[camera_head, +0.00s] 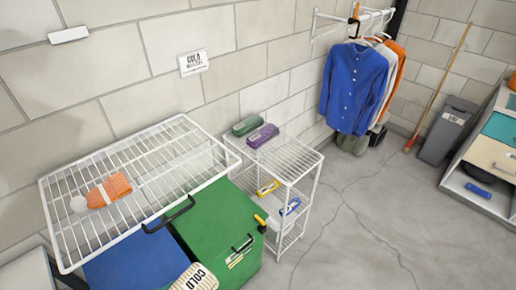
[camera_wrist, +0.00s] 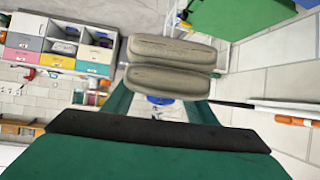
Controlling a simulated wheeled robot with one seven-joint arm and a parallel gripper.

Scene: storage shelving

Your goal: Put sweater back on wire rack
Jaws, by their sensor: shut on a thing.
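In the wrist view a beige-grey folded bundle (camera_wrist: 170,66), which I take to be the sweater, shows as two thick rounded rolls. My gripper (camera_wrist: 162,100) reaches up to it with green parts at left and right and a dark bar below, and it is shut on the bundle. The contact itself is partly hidden. The white wire rack (camera_head: 136,132) is at the left in the head view, with an orange knit hat (camera_head: 110,190) lying on it. My gripper is not clearly visible in the head view.
A blue bin (camera_head: 125,268) and a green bin (camera_head: 215,222) stand below the rack. A small white wire shelf (camera_head: 302,160) beside them holds a green bundle (camera_head: 246,124) and a purple bundle (camera_head: 263,135). Clothes (camera_head: 352,90) hang at the back. Much of the rack top is clear.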

